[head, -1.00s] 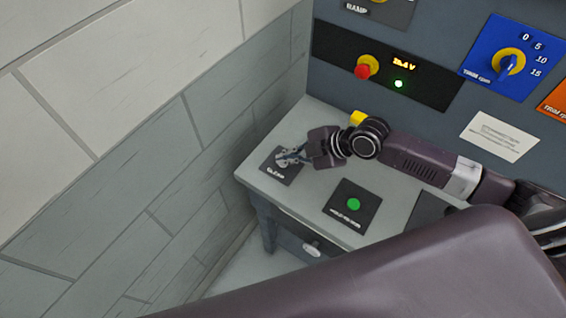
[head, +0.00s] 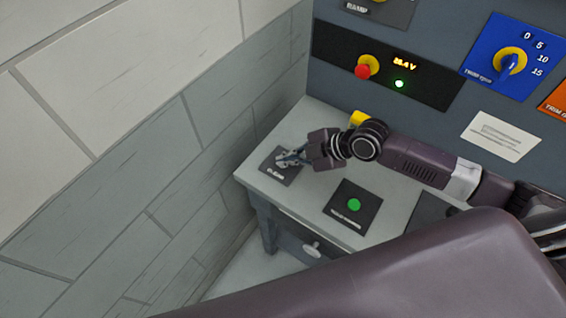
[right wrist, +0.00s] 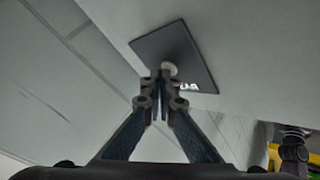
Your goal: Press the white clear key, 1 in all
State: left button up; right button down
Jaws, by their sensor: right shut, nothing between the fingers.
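The white clear key (right wrist: 169,68) shows in the right wrist view as a small pale round button on a dark square plate (right wrist: 190,50). The plate, lettered in white, also shows in the head view (head: 279,172) at the left end of the grey desk. My right gripper (head: 284,159) is shut and empty over this plate and hides the key in the head view. In the right wrist view its fingertips (right wrist: 160,79) are right at the key's near edge in the picture. I cannot tell whether they touch it. My left gripper is not in view.
A green button (head: 354,205) on a dark plate lies to the right on the desk (head: 310,190). A red knob (head: 362,72) and a blue dial panel (head: 505,60) are on the back panel. A brick wall (head: 130,150) stands close on the left.

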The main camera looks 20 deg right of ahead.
jog(key=shift+f, duration=0.15)
dwell(0.3)
jog(key=shift+r+p, duration=0.65)
jog(key=shift+r, duration=0.25)
notch_tip(320, 180, up, 5)
jog(key=p, duration=0.4)
dwell(0.6)
